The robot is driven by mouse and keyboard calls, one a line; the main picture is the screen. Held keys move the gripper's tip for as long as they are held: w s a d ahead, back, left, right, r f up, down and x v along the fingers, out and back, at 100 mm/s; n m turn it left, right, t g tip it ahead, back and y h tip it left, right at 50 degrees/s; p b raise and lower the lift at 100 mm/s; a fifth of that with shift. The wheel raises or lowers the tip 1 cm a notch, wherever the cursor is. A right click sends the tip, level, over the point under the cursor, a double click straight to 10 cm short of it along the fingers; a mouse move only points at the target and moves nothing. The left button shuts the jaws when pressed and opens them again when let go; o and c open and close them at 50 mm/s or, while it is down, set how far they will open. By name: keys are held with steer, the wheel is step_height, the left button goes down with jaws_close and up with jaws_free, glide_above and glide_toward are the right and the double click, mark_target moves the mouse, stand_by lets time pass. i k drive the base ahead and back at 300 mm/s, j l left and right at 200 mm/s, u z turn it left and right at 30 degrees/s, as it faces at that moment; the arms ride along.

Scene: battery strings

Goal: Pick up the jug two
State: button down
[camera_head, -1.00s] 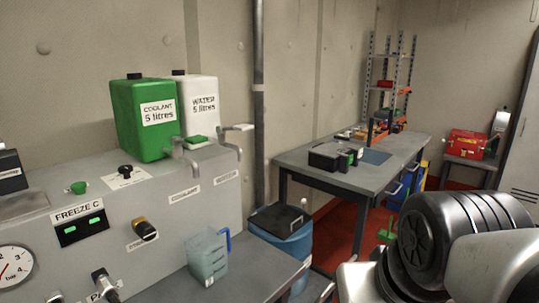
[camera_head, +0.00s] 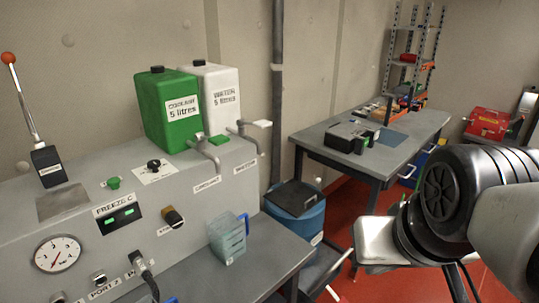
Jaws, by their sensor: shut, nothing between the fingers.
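A translucent bluish jug (camera_head: 227,240) with a blue handle on its right stands upright on the grey bench (camera_head: 215,285), in front of the machine. I cannot read a number on it, so I cannot tell whether it is jug two. A small blue piece (camera_head: 172,300) shows at the bottom edge, mostly cut off. It may be another jug's handle. My arm is at the right, well apart from the jug. My gripper's fingers do not show.
The grey machine (camera_head: 195,210) carries a green coolant container (camera_head: 168,125), a white water container (camera_head: 222,110) and two taps. A blue bin (camera_head: 298,220) stands right of the bench. A worktable (camera_head: 345,165) and red floor lie beyond.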

mark_target(233, 235)
steer(key=i+u, duration=0.1)
steer(key=u, duration=1.45)
steer(key=l, duration=0.5)
steer(key=i+u, duration=0.05)
steer(key=i, duration=0.05)
